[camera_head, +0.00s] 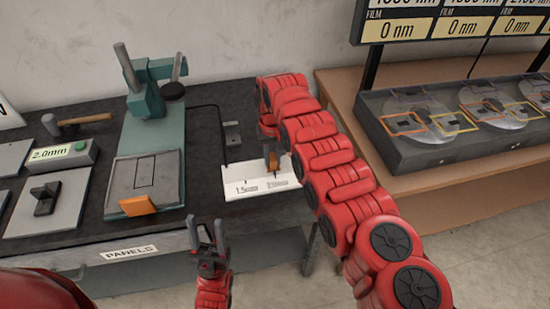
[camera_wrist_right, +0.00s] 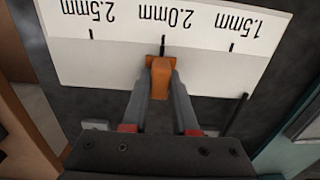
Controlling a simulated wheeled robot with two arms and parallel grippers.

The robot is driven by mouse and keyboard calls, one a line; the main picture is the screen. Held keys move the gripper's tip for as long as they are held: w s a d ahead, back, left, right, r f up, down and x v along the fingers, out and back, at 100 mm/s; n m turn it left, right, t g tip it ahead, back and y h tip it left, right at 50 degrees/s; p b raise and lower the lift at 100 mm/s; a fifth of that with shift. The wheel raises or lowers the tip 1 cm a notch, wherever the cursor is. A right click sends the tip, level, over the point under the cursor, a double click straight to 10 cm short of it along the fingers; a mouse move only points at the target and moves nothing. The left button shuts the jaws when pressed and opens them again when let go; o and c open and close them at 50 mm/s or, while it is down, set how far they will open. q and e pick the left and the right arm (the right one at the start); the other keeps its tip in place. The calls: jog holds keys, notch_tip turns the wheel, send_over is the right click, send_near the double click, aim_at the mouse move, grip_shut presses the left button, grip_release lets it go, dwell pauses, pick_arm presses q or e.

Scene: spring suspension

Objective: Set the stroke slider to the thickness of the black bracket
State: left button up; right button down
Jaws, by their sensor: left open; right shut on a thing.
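The stroke slider's orange knob (camera_wrist_right: 160,80) is between the fingers of my right gripper (camera_wrist_right: 162,64). In the right wrist view it lines up with the 2.0mm tick of the white scale plate (camera_wrist_right: 215,82), marked 1.5mm, 2.0mm and 2.5mm. In the head view my right gripper (camera_head: 271,160) stands over the plate and partly covers the knob. A black bracket-like piece (camera_head: 44,198) stands on a grey panel at the left of the bench. My left gripper (camera_head: 207,236) is open and empty in front of the bench.
A green-grey box (camera_head: 60,156) reads 2.0mm. A teal press (camera_head: 150,110) with an orange tab (camera_head: 138,205) stands between the panels and the scale plate. A hammer (camera_head: 85,120) lies behind. A wooden bench (camera_head: 420,190) with a display and disc case stands at right.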

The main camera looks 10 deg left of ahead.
aim_at(272, 157)
jog(key=c, duration=1.2)
grip_release()
jog(key=o, duration=0.5)
jog(key=shift+a, duration=0.1)
jog(key=shift+r, duration=0.1)
notch_tip(272, 157, up, 8)
jog(key=shift+f+b, duration=0.1)
jog(key=shift+b, duration=0.9)
notch_tip(272, 157, up, 10)
jog(key=p, duration=0.8)
jog(key=shift+f, duration=0.25)
